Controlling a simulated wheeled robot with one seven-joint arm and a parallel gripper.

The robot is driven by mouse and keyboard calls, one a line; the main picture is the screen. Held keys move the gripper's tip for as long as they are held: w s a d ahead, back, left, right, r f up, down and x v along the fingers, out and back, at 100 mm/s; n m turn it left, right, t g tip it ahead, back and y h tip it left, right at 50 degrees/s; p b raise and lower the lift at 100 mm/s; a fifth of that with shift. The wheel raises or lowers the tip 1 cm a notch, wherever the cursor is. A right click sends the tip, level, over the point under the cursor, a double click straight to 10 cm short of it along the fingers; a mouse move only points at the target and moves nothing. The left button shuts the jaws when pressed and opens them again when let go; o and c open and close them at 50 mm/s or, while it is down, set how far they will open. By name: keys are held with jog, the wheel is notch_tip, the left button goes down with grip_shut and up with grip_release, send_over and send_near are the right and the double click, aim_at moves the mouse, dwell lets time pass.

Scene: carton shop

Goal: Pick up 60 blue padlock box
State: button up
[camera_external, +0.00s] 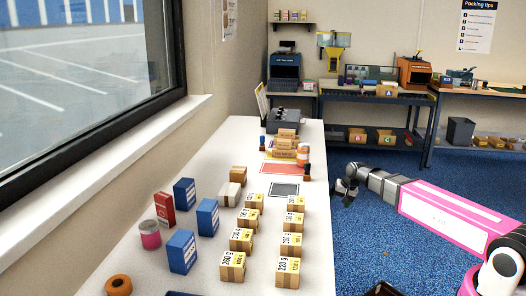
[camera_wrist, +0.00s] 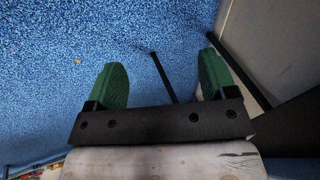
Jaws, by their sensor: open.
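Three blue boxes stand upright on the left side of the white table in the external view: one at the back (camera_external: 184,193), one in the middle (camera_external: 207,217) and one nearer the front (camera_external: 181,251). Their print is too small to read, so I cannot tell which bears 60 or a padlock. My gripper (camera_external: 343,189) is off the table's right edge, over the blue carpet, well apart from the boxes. No blue box shows in the wrist view.
Several brown cartons with number labels (camera_external: 232,267) stand in two rows on the table (camera_external: 206,282). A red box (camera_external: 164,209), a pink-and-grey can (camera_external: 150,235) and a tape roll (camera_external: 118,285) are at the left. The window wall bounds the table's left side. Carpet (camera_external: 370,240) lies open at right.

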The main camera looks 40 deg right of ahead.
jog(key=w+d+r+m+t, duration=0.2)
jog(key=w+d+r+m, duration=0.3)
jog(key=r, duration=0.4)
jog(key=w+d+r+m+t, duration=0.25)
jog(key=w+d+r, duration=0.3)
jog(key=r, duration=0.45)
jog(key=w+a+r+m+t+y, duration=0.1)
jog(key=a+r+m+y, duration=0.25)
jog(key=a+r, duration=0.55)
jog(key=a+m+g+y, duration=0.1)
jog(key=a+m+y, duration=0.15)
jog(key=a, duration=1.65)
jog(key=n+g+y, duration=0.3)
jog(key=n+g, duration=0.9)
jog(key=g, duration=0.5)
send_near(181, 237)
jog(key=s+a+r, duration=0.2)
jog(key=a, duration=0.1)
jog(key=s+a+r, duration=0.1)
jog(key=r, duration=0.1)
jog(key=shift+s+a, duration=0.35)
jog(key=shift+a, duration=0.05)
jog(key=shift+s+a+f, duration=0.15)
jog(key=shift+s+a, duration=0.05)
jog(key=shift+s, duration=0.05)
jog(key=shift+f, duration=2.1)
notch_tip(181, 237, down, 3)
jog(key=shift+r, duration=0.25)
jog(key=shift+x, duration=1.55)
jog(key=c, duration=1.2)
